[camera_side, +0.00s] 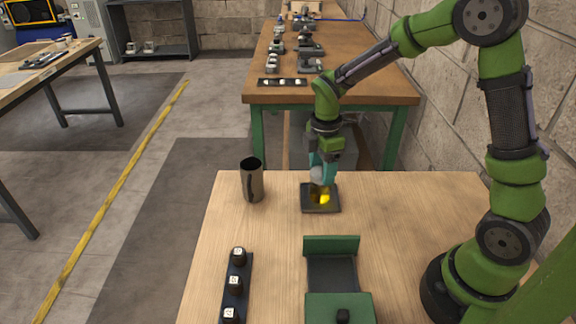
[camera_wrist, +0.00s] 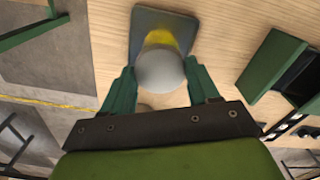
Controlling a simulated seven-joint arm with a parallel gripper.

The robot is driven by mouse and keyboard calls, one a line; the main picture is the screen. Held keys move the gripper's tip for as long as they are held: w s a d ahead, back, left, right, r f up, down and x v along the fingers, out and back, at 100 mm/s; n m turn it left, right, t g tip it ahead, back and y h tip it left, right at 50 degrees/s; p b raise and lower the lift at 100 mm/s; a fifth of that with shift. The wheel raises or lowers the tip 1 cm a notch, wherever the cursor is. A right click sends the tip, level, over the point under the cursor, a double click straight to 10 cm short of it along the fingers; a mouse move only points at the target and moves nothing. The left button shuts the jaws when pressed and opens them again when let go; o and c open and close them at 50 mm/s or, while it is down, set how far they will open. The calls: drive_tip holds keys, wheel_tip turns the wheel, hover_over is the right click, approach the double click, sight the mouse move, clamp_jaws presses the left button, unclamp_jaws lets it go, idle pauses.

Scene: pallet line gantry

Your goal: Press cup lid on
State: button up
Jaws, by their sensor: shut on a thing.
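My gripper (camera_side: 322,172) is shut on a pale grey rounded lid (camera_wrist: 160,68), which sits between the two teal fingers in the wrist view. The lid also shows at the fingers in the side view (camera_side: 316,173). Just below it is a yellow thing (camera_side: 319,196), likely the cup, on a dark square pad (camera_side: 307,206). In the wrist view the lid hides most of the yellow thing (camera_wrist: 160,40). I cannot tell whether the lid touches it.
A dark metal mug (camera_side: 254,186) stands left of the pad. A green-ended dark tray (camera_side: 331,272) is in front of it, and a black strip with small dark blocks (camera_side: 236,284) lies front left. Bare table surrounds the pad. A second bench (camera_side: 345,78) stands behind.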

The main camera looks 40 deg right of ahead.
drive_tip(key=o, duration=1.3)
drive_tip(key=shift+r, duration=0.15)
drive_tip(key=shift+r, duration=3.4)
clamp_jaws()
drive_tip(key=shift+f, duration=0.2)
